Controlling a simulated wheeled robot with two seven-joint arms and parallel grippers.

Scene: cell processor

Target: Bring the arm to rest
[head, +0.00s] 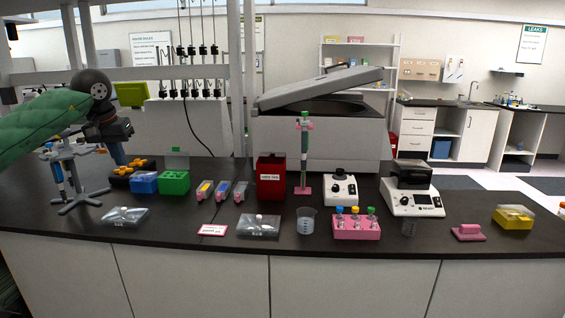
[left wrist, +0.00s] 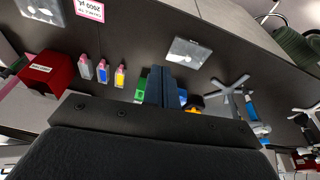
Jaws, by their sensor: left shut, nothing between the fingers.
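My left arm, with its green sleeve, comes in from the left in the head view. Its gripper (head: 117,153) points down above the left part of the bench, behind the pipette stand (head: 76,180). In the left wrist view the gripper's fingers (left wrist: 168,82) are together with nothing between them. They stand in front of a green box (left wrist: 141,88) and a blue box (left wrist: 183,97) and partly hide them. My right gripper is in neither view.
Close to the gripper are an orange-and-black rack (head: 134,168), a blue box (head: 144,183) and a green box (head: 174,182). A red bin (head: 270,178), a pink tube rack (head: 357,228) and white instruments stand farther right. The black bench (head: 180,225) has bare patches in front.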

